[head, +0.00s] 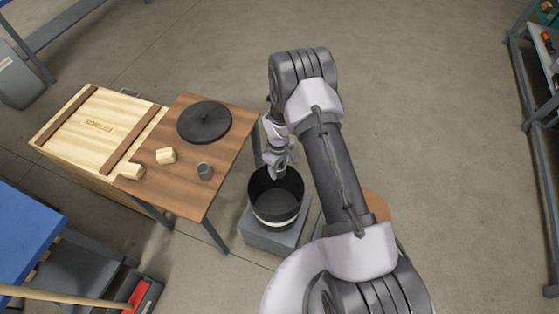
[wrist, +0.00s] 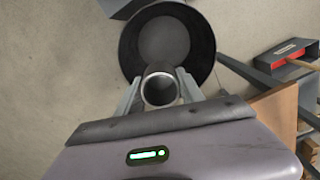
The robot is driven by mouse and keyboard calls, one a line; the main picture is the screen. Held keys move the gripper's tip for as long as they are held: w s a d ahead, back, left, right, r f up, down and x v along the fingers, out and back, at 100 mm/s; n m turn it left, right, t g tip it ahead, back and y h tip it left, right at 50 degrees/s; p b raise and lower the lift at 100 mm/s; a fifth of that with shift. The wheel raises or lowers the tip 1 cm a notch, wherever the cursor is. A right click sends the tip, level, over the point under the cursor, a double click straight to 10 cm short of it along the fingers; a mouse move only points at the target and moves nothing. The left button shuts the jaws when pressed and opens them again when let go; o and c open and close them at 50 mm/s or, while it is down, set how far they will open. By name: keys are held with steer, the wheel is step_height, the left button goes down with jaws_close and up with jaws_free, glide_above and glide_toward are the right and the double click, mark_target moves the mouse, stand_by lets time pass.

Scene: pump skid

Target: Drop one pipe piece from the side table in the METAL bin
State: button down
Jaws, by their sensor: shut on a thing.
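My gripper (wrist: 160,92) is shut on a grey pipe piece (wrist: 160,89), whose round open end faces the wrist camera. In the head view my gripper (head: 279,172) is over the black METAL bin (head: 275,222), near its back rim. The bin also shows in the wrist view (wrist: 207,50), behind the held pipe piece; it looks empty, with a pale band on its side. The side table (head: 190,195) is brown wood, left of the bin. Another grey pipe piece (head: 205,172) stands on it. The pipe piece in my gripper is hard to make out in the head view.
The bin stands on a grey block (head: 262,238). On the side table are a black disc (head: 204,121) and two small wooden blocks (head: 166,156). A wooden crate (head: 75,142) adjoins the table. A blue surface (head: 22,235) is at lower left. The floor behind is clear.

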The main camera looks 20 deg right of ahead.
step_height(320, 180, down, 6)
steer(key=b, duration=0.3)
steer(key=shift+r, duration=0.2)
steer(key=c, duration=0.7)
jaws_free()
steer(key=shift+o, duration=0.2)
step_height(320, 180, up, 18)
steer(key=p, duration=0.5)
steer(key=shift+f+p, duration=0.25)
steer(key=shift+p, duration=0.05)
